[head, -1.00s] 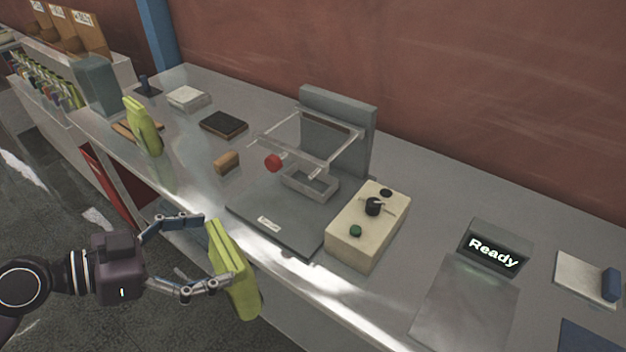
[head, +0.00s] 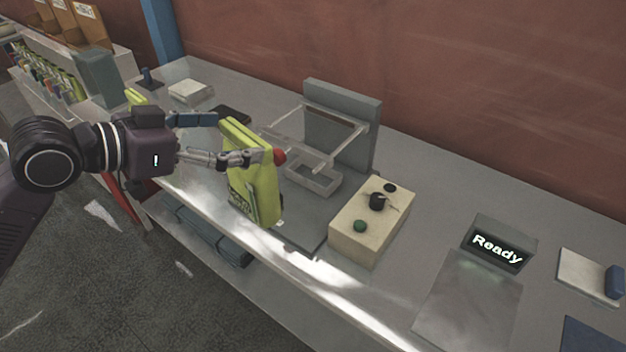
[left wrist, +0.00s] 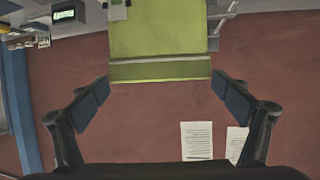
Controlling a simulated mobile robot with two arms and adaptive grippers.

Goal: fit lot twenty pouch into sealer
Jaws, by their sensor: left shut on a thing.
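A yellow-green pouch (head: 253,178) is held upright by my left gripper (head: 236,140) in the head view. The gripper is shut on its upper part, and the pouch also shows between the fingers in the left wrist view (left wrist: 157,35). The pouch hangs in front of the sealer's base plate (head: 291,232) and hides part of it. The sealer has a grey upright back (head: 343,112), a clear frame, a small tray (head: 313,175) and a red knob (head: 279,157). I cannot read which lot the pouch is. My right gripper is not in view.
A cream control box (head: 368,228) with a black knob and green button stands right of the sealer. A display (head: 496,247) reads "Ready". A second green pouch (head: 136,97) is mostly hidden behind my left arm. Shelved pouches (head: 47,72) stand at far left.

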